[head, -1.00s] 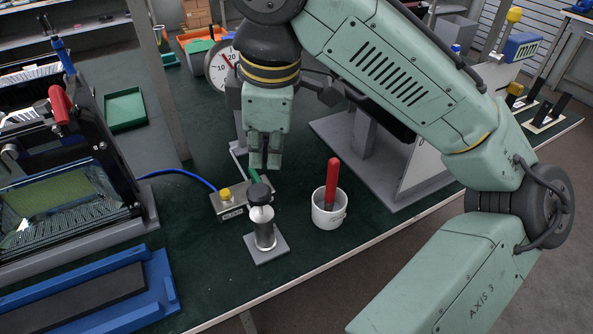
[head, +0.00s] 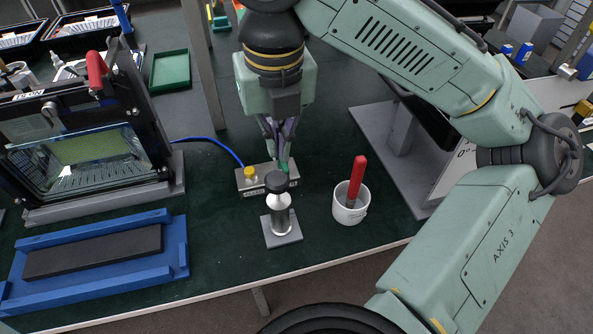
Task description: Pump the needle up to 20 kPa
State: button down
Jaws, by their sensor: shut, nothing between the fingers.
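A small hand pump (head: 280,215) stands upright on a grey square plate. It has a black knob (head: 275,183) on top and a pale cylinder. My gripper (head: 283,160) points down, shut and empty, just above and behind the pump, close to the green lever. I cannot tell whether it touches the lever. The gauge dial and its needle do not show now, so no pressure can be read.
A white cup (head: 349,208) with a red-handled tool (head: 357,178) stands right of the pump. A framed press (head: 90,135) and a blue tray (head: 178,248) are at the left. A grey stand (head: 392,165) is at the right. The dark green bench around the pump's front is clear.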

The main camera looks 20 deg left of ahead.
aim_at(278, 180)
jog(key=shift+f, duration=0.1)
dwell(0.3)
jog(key=f+b, duration=0.1)
jog(key=f, duration=0.1)
jog(key=f+b, duration=0.4)
jog(key=shift+w+a+f, duration=0.2)
jog(key=shift+w+f, duration=0.1)
jog(key=shift+f, duration=0.1)
